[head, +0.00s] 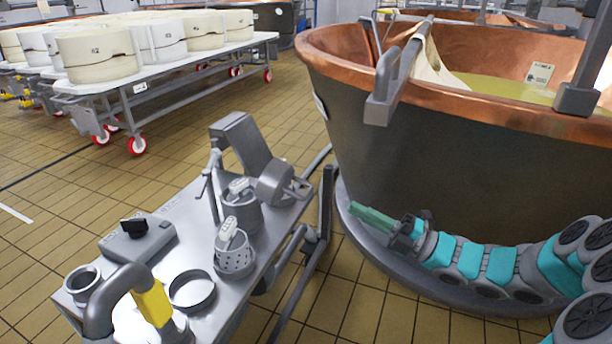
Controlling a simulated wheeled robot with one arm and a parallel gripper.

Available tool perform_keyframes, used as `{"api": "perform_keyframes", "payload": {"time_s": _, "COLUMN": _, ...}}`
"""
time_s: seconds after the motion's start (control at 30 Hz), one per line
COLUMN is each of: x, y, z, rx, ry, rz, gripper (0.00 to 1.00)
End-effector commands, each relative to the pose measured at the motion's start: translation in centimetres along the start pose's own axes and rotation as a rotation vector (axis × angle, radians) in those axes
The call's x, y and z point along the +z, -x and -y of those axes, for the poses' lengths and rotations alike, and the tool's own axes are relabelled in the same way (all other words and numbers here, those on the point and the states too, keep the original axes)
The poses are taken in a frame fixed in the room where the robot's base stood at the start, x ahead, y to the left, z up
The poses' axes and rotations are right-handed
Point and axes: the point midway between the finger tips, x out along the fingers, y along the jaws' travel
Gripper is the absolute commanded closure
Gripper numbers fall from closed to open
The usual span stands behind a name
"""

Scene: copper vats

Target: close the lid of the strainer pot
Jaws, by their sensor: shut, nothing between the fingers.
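The strainer pot (235,262) is a grey pot with holes in its wall, standing on the metal bench (205,318). A pale handle-like piece (228,230) slants up from its top. I cannot make out the lid clearly or how far open it is. My gripper (372,217) has green fingers, shut and empty. It is to the right of the pot and well apart from it, in front of the big vat's base, pointing left.
A plain grey pot (241,213) stands close behind the strainer pot. A grey upright machine (240,145), an open ring (192,291) and a pipe with a yellow band (153,303) are on the bench. The copper vat (400,150) stands behind my arm.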

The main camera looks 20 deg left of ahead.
Motion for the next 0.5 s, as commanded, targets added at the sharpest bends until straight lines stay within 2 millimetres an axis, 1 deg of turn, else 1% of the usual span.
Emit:
{"api": "perform_keyframes", "payload": {"time_s": 0.17, "x": -0.1, "y": -1.7, "z": -0.1, "rx": 0.002, "ry": 0.000, "rz": -0.004, "gripper": 1.00}}
{"api": "perform_keyframes", "payload": {"time_s": 0.5, "x": -0.1, "y": -6.5, "z": -0.2, "rx": 0.003, "ry": 0.002, "rz": -0.004, "gripper": 1.00}}
